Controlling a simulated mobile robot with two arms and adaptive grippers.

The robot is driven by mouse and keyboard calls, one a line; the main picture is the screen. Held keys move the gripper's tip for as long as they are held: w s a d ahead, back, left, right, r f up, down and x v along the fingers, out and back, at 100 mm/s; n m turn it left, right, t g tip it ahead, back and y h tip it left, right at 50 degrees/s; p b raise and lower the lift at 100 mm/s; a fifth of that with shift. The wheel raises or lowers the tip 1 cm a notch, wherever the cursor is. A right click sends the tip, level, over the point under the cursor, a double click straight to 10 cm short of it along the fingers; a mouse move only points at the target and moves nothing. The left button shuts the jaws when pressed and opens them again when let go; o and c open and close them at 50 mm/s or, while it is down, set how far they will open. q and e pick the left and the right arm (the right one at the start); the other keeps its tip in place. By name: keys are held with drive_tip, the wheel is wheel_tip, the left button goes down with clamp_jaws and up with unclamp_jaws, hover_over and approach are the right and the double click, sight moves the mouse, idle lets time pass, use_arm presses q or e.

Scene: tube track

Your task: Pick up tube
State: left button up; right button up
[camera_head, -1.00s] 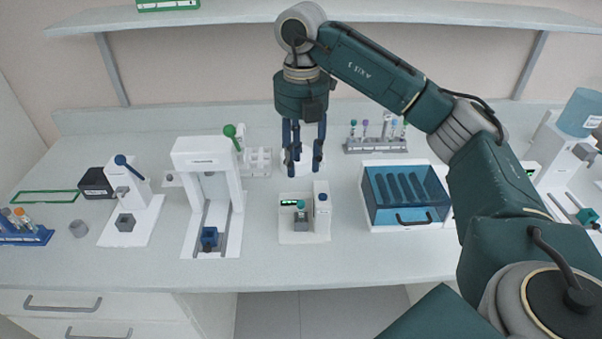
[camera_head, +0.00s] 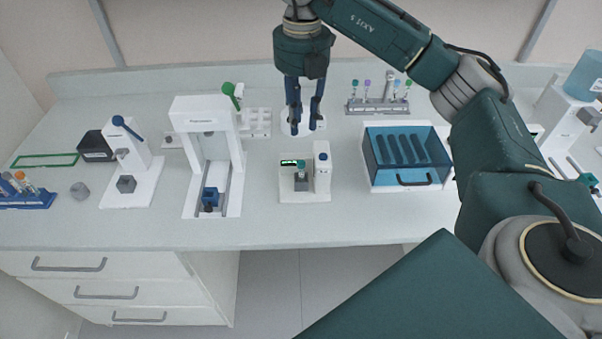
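My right gripper (camera_head: 304,128) points down above the back middle of the bench, its two dark blue fingers apart with nothing visible between them. Several capped tubes (camera_head: 367,88) stand in a grey rack (camera_head: 378,107) at the back, right of the gripper. Several tubes with orange and grey caps (camera_head: 20,178) stand in a blue rack (camera_head: 38,198) at the far left. My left gripper is not in view.
A blue-lidded box (camera_head: 408,160) stands right of the small device. A white rack (camera_head: 258,121) is behind. The bench's front strip (camera_head: 300,225) is clear.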

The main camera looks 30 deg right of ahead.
wheel_tip(320, 180, down, 4)
drive_tip(key=n+b, duration=0.2)
drive_tip(key=n, duration=0.3)
drive_tip(key=n+b, duration=0.1)
drive_tip(key=n, duration=0.5)
drive_tip(key=shift+d+r+b, duration=0.15)
drive_tip(key=shift+b, duration=0.2)
drive_tip(key=p, duration=0.1)
hover_over(301, 162)
drive_tip(key=f, duration=0.4)
drive_tip(key=shift+d+f, duration=0.2)
drive_tip(key=shift+d, duration=0.05)
drive_tip(key=shift+a+f+p, duration=0.1)
drive_tip(key=shift+f+p, duration=0.3)
drive_tip(key=shift+f, duration=0.2)
wheel_tip(301, 162, down, 4)
drive_tip(key=shift+s+a+r+p, duration=0.1)
drive_tip(key=shift+r+p, duration=0.1)
drive_tip(key=shift+p, duration=0.55)
drive_tip(key=shift+f, duration=0.4)
drive_tip(key=shift+c, duration=0.5)
